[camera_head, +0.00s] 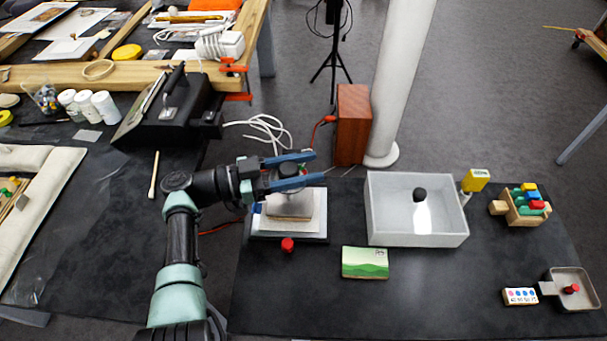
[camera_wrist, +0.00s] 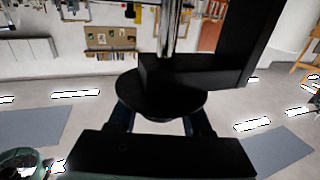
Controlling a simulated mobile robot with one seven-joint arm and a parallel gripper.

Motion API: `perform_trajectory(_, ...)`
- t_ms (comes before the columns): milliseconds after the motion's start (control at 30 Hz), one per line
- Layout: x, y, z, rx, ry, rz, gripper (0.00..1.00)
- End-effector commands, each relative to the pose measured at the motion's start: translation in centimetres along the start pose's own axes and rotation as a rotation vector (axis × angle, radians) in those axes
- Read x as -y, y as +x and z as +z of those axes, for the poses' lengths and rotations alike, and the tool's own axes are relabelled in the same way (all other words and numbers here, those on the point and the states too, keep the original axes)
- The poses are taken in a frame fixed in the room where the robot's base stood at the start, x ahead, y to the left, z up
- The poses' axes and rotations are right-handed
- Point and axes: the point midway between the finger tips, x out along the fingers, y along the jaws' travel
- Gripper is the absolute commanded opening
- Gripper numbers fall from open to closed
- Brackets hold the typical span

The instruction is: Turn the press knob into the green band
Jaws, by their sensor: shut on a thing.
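The press (camera_head: 289,206) stands on a dark base with a white sheet, left of centre in the head view. Its dark knob (camera_head: 289,169) sits at the top, largely covered by my gripper (camera_head: 312,167). My gripper is shut on the knob, with one blue finger on each side. In the wrist view a black round disc (camera_wrist: 162,98), which appears to be the knob, lies between the fingers. A small green patch shows between the fingers in the head view; I cannot tell whether it is the green band. No pointer is readable.
A red button (camera_head: 287,244) is at the press's front edge. A wooden box (camera_head: 353,125) stands behind. The table's front middle is clear.

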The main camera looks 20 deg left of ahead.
Motion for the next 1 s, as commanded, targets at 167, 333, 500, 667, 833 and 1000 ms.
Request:
perform_trajectory(167, -0.11, 0.04, 0.14, 0.000, -0.001, 0.028, 0.00)
perform_trajectory(333, -0.16, 0.06, 0.01, 0.000, -0.002, 0.035, 0.00)
perform_trajectory(500, -0.16, 0.09, -0.02, -0.001, -0.002, 0.035, 0.00)
perform_trajectory(667, -0.15, 0.10, -0.03, -0.001, -0.001, 0.035, 0.64)
perform_trajectory(833, -0.14, 0.08, -0.03, -0.001, 0.000, 0.034, 0.80)
perform_trajectory(1000, -0.12, 0.06, -0.03, -0.001, 0.000, 0.033, 0.80)
